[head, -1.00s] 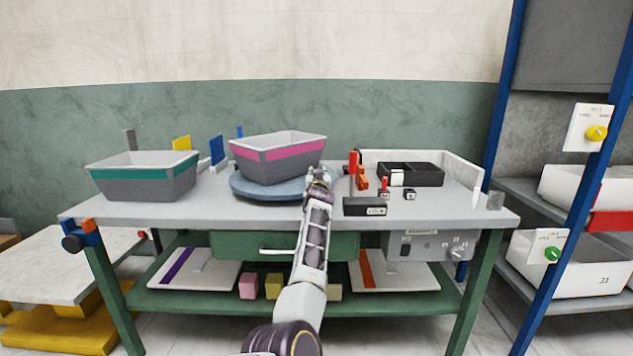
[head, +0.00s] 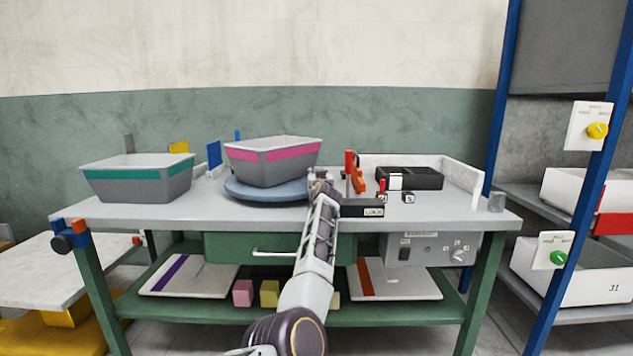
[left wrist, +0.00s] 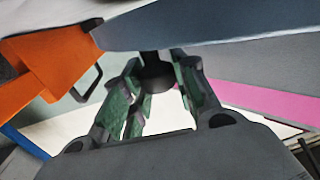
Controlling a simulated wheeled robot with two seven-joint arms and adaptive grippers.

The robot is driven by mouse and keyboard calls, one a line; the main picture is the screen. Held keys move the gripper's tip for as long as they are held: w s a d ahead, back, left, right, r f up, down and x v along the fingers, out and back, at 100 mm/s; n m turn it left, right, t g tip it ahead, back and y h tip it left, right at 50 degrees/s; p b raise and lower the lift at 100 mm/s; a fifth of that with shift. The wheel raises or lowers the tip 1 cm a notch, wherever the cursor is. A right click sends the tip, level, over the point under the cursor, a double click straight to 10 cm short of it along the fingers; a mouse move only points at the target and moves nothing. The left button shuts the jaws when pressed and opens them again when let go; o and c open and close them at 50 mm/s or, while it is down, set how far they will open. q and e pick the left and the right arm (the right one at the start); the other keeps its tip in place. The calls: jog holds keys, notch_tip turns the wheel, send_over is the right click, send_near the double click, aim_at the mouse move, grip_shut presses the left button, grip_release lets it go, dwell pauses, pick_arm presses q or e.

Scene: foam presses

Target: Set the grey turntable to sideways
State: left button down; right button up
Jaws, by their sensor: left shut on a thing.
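The grey turntable (head: 240,191) is a blue-grey disc on the bench, with a grey bin with a pink band (head: 290,168) standing on it at a slant. In the left wrist view the disc (left wrist: 210,25) crosses the top, and the bin's pink band shows at the right. My left gripper (head: 318,180) is at the disc's right front rim. Its fingers (left wrist: 155,90) are shut on a dark round knob (left wrist: 157,68) just under the disc's edge. In the head view the gripper hides the knob. My right gripper is in neither view.
A grey bin with a teal band (head: 137,178) stands at the left. Close right of my gripper are a black lock box (head: 362,208) and orange and red clamps (head: 358,180). A black tray (head: 409,178) lies behind them. The bench front is clear at the left.

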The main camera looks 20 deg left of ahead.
pick_arm(q)
jog(key=shift+w+d+f, duration=0.1)
jog(key=shift+f, duration=0.05)
dwell(0.5)
jog(key=c, duration=1.1)
grip_release()
jog(key=shift+c, duration=0.2)
jog(key=shift+r, duration=5.1)
jog(key=shift+c, duration=0.2)
